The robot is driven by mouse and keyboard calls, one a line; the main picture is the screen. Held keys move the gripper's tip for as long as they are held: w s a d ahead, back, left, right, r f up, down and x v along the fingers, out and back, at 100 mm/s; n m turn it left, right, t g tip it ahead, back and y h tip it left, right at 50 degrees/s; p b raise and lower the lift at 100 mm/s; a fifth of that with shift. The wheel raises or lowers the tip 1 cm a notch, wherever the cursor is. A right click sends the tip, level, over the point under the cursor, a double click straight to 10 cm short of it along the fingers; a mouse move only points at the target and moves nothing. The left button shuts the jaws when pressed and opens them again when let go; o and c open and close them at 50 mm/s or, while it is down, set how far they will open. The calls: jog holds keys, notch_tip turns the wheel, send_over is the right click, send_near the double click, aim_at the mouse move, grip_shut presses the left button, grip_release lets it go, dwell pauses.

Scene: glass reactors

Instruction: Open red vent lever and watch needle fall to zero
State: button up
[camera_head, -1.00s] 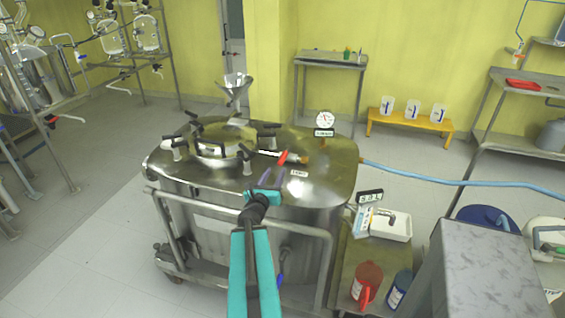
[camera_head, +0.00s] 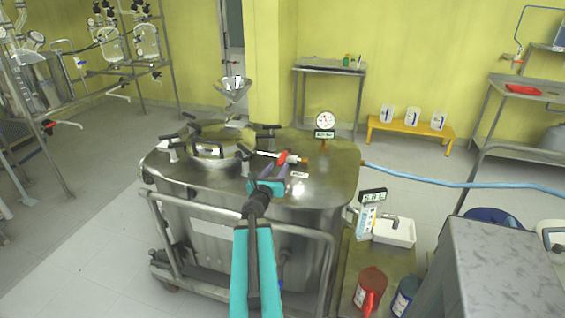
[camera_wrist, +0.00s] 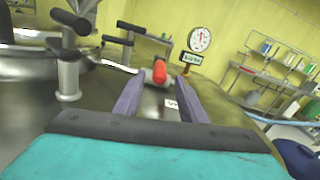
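The red vent lever (camera_head: 282,157) sits on top of the steel reactor lid, beside a small white label. In the wrist view the red lever (camera_wrist: 160,71) stands just beyond and between my fingertips. My gripper (camera_head: 266,174) is open, its two purple fingers (camera_wrist: 158,92) spread apart with no object seen between them. I cannot tell whether a finger touches the lever. The round white pressure gauge (camera_head: 325,120) stands at the lid's back right, above a small dark display. In the wrist view the gauge (camera_wrist: 200,39) shows a red needle pointing roughly upward; its value is too small to read.
The lid carries black-handled clamps (camera_head: 266,131) and a hatch (camera_head: 208,150) left of the lever. A blue hose (camera_head: 450,182) runs right. A side table with a white tray (camera_head: 394,231) and bottles stands at the right.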

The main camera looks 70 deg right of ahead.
aim_at(283, 158)
jog(key=shift+w+d+p, duration=0.15)
jog(key=shift+d+p, duration=0.25)
jog(key=shift+d, duration=1.55)
jog(key=shift+w+d+p, duration=0.1)
jog(key=shift+d+p, duration=0.3)
jog(key=shift+d, duration=1.5)
jog(key=shift+c, duration=0.4)
grip_shut()
